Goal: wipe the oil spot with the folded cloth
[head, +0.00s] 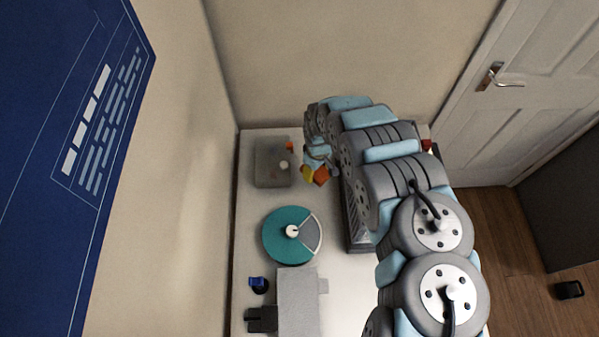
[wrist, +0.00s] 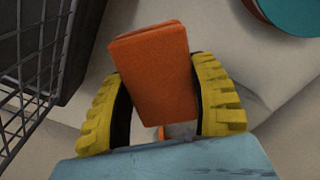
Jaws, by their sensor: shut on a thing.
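The folded cloth is an orange, block-like pad (wrist: 155,75) in the wrist view, upright between the two yellow fingers of my gripper (wrist: 163,108). My gripper is shut on it. In the head view my gripper (head: 315,174) is over the back part of the table, with the orange cloth (head: 322,174) at its tip. I cannot tell whether the cloth touches the tabletop. I cannot make out the oil spot for certain; a greyish patch shows beside the right finger in the wrist view, and it may be only shadow.
A grey box (head: 270,165) stands left of my gripper. A teal disc with a grey sector (head: 283,240) lies nearer. A dark wire basket (wrist: 40,55) is close on the left in the wrist view. A grey block (head: 297,305) and a small blue item (head: 257,282) are at the front left.

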